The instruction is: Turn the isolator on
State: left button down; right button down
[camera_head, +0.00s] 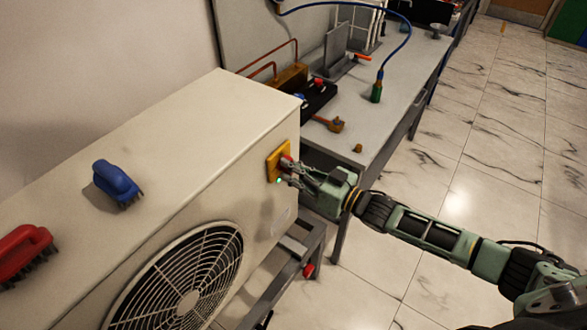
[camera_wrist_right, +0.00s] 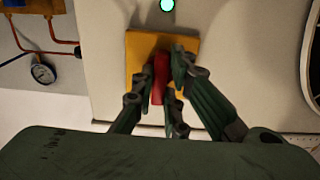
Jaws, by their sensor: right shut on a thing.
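The isolator is a yellow plate (camera_head: 272,164) with a red handle (camera_head: 287,161) on the end face of a large cream fan unit (camera_head: 200,160). A small green light (camera_head: 279,181) glows beside it, and shows at the top of the right wrist view (camera_wrist_right: 167,4). In that view the red handle (camera_wrist_right: 160,78) stands upright in the picture on the yellow plate (camera_wrist_right: 140,48). My right gripper (camera_head: 291,172) is at the plate, its fingers (camera_wrist_right: 168,92) closed around the red handle and partly hiding it. My left gripper is not in view.
A blue brush (camera_head: 118,184) and a red brush (camera_head: 24,252) lie on top of the unit. Behind is a grey bench (camera_head: 385,110) with a green-ended blue hose (camera_head: 377,90), copper pipes and brass parts. A gauge (camera_wrist_right: 43,72) shows in the wrist view. Marble floor lies open at right.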

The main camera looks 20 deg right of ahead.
jog(key=c, duration=1.8)
grip_release()
jog(key=shift+o, duration=0.2)
jog(key=v, duration=1.2)
jog(key=d+f+m+h, duration=0.1)
jog(key=d+f+h, duration=0.2)
jog(key=f, duration=0.5)
jog(key=d+f+m+h, duration=0.2)
jog(key=d+f+h, duration=0.1)
jog(key=f, duration=0.6)
jog(key=s+d+f+m+g+h, duration=0.15)
jog(key=s+f, duration=0.25)
jog(key=f, duration=0.4)
jog(key=s+d+f+g+h, duration=0.25)
jog(key=s+f, duration=0.25)
jog(key=f, duration=0.4)
jog(key=s+a+f+g, duration=0.3)
jog(key=s+f+g, duration=0.1)
jog(key=s+f, duration=0.9)
jog(key=s+a+f+g, duration=0.2)
jog(key=s+a, duration=0.2)
jog(key=s, duration=0.6)
jog(key=s+a+f+g+h, duration=0.1)
jog(key=s+a+f+g, duration=0.2)
jog(key=s, duration=0.6)
jog(key=shift+s+a, duration=0.35)
jog(key=shift+a, duration=0.05)
